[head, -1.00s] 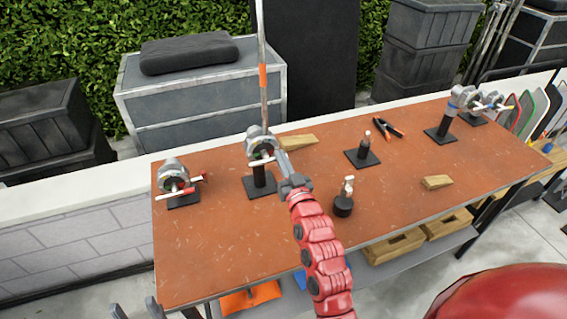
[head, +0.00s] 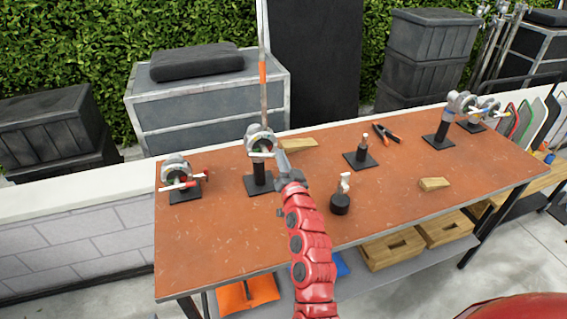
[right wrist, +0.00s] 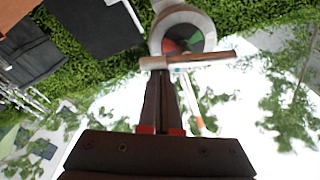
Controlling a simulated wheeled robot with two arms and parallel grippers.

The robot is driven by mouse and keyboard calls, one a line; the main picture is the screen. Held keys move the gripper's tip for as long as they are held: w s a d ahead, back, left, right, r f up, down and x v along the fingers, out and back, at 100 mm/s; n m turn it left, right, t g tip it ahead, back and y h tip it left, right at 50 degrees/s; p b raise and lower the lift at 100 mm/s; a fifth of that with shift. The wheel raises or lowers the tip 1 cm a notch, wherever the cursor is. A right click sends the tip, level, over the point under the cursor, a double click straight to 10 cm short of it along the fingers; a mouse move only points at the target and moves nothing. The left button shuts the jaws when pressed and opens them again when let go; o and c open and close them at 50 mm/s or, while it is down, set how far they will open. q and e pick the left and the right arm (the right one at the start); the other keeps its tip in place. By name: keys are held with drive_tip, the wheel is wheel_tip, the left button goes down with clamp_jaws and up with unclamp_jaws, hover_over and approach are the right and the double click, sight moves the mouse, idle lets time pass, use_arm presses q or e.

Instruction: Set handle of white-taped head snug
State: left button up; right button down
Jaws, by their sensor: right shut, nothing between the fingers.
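A grey round grip head (head: 259,138) stands on a black post with a square base, left of the table's middle. A pale handle (head: 262,154) crosses its front. My right gripper (head: 281,157) is shut and empty, with its fingertips close beside this handle. In the right wrist view the closed fingers (right wrist: 163,78) point at the handle (right wrist: 195,60), below the disc (right wrist: 183,32) with its red and green centre. I cannot tell whether they touch. Another head (head: 177,167) with a red and white handle sits at the far left. The white tape is too small to make out surely. My left gripper is not clearly seen.
A tall rod (head: 263,75) with an orange band rises behind the middle head. A small black fitting (head: 340,203), a post on a plate (head: 362,155), pliers (head: 385,133) and wooden wedges (head: 434,184) lie to the right. More heads (head: 460,104) stand far right. The front left tabletop is clear.

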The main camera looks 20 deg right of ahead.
drive_tip(key=f+m, duration=0.1)
drive_tip(key=m, duration=0.2)
drive_tip(key=a+f+m+h, duration=0.1)
drive_tip(key=m, duration=0.3)
drive_tip(key=f+m+g, duration=0.1)
drive_tip(key=m, duration=0.3)
drive_tip(key=shift+w+a+f, duration=0.15)
drive_tip(key=shift+a, duration=0.05)
drive_tip(key=shift+a+f, duration=0.2)
drive_tip(key=shift+a, duration=0.1)
idle(1.5)
drive_tip(key=shift+d, duration=0.1)
idle(0.6)
